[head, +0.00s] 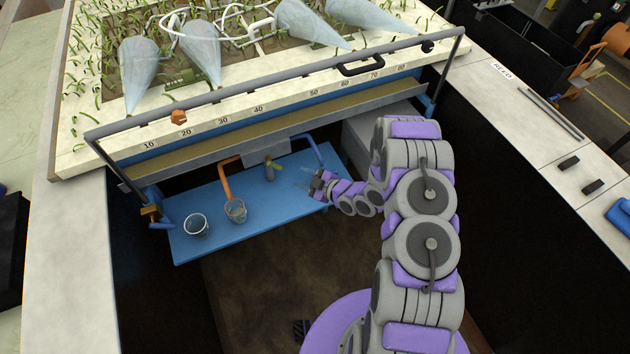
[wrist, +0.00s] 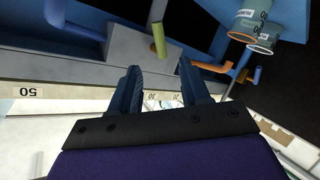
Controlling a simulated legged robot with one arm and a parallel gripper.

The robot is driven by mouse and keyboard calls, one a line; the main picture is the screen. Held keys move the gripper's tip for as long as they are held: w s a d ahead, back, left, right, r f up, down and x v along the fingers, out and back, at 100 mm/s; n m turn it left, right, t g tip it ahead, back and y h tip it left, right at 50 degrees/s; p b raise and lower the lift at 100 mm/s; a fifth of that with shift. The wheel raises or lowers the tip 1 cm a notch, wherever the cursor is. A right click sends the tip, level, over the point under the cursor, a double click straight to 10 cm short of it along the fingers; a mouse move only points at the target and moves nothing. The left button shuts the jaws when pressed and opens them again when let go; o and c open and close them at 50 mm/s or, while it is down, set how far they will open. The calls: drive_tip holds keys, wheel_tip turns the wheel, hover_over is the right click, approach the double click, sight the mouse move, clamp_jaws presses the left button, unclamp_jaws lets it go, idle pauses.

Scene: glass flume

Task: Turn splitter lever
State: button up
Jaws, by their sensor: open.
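The splitter is a grey box (head: 266,151) under the flume's front edge, with a short grey outlet pipe (head: 270,173). Its lever (head: 275,166) is a small yellow-green bar at that outlet. In the wrist view the lever (wrist: 158,38) hangs ahead of my fingers, near the middle of the gap between them. My gripper (head: 311,182) is open and empty, to the right of the lever and apart from it. In the wrist view both dark fingers (wrist: 158,72) are spread with nothing between them.
An orange pipe (head: 225,178) ends over a clear cup (head: 236,211) on the blue shelf (head: 270,218). Another cup (head: 196,226) stands to its left. A blue pipe (head: 307,150) runs close to my gripper. A grey block (head: 372,136) stands behind my arm.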

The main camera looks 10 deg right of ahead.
drive_tip(key=shift+v, duration=2.3)
drive_tip(key=w+d+r+m+g+h, duration=0.25)
drive_tip(key=d+r+h, duration=0.45)
drive_tip(key=d, duration=0.4)
drive_tip(key=s+d+r+m+g+h, duration=0.2)
drive_tip(key=s+d+r+m+h, duration=0.25)
drive_tip(key=r, duration=0.65)
drive_tip(key=s+a+r+m+g, duration=0.2)
drive_tip(key=s+r, duration=0.3)
drive_tip(key=s, duration=0.7)
drive_tip(key=s+a+r+m+g+y+b, duration=0.1)
drive_tip(key=s+a+r+m+g, duration=0.2)
drive_tip(key=s, duration=0.9)
drive_tip(key=s+a+r+m+g, duration=0.2)
drive_tip(key=s+a+r, duration=0.3)
drive_tip(key=s, duration=0.7)
drive_tip(key=shift+s+r+m+b, duration=0.3)
drive_tip(key=shift+r+m, duration=0.2)
drive_tip(key=shift+r, duration=0.3)
drive_tip(key=shift+a+y, duration=0.1)
drive_tip(key=shift+y, duration=0.15)
